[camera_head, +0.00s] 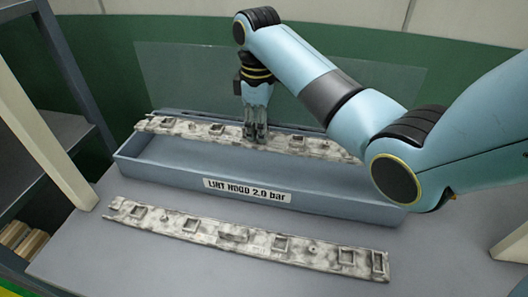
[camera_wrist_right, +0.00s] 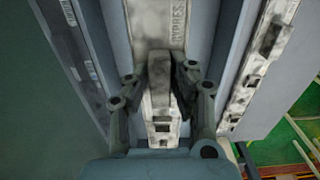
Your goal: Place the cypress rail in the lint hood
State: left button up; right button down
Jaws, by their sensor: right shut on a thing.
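A long, mottled off-white rail (camera_head: 200,127) with small square bosses lies lengthwise along the back of the lint hood (camera_head: 260,188), a long open grey-blue trough labelled "LINT HOOD 2.0 bar". My right gripper (camera_head: 256,138) points down and is shut on this rail near its middle. In the right wrist view, the held rail (camera_wrist_right: 165,28) shows lettering that reads "CYPRES", partly hidden by the gripper (camera_wrist_right: 160,88). The rail looks roughly level and parallel to the trough. I cannot tell whether it touches the hood. Its right end is hidden behind my arm. My left gripper is not in view.
A second similar rail (camera_head: 245,238) lies on the grey table (camera_head: 150,262) in front of the hood; it also shows in the right wrist view (camera_wrist_right: 265,55). A clear panel (camera_head: 190,80) stands behind the hood. A grey shelf frame (camera_head: 75,80) is at left.

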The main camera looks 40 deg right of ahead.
notch_tip(320, 180, down, 9)
jog(key=shift+s+r, duration=0.1)
dwell(0.4)
jog(key=c, duration=1.1)
grip_release()
jog(key=shift+a, duration=0.1)
jog(key=shift+c, duration=0.2)
notch_tip(320, 180, up, 12)
jog(key=shift+r, duration=0.1)
jog(key=shift+s, duration=0.1)
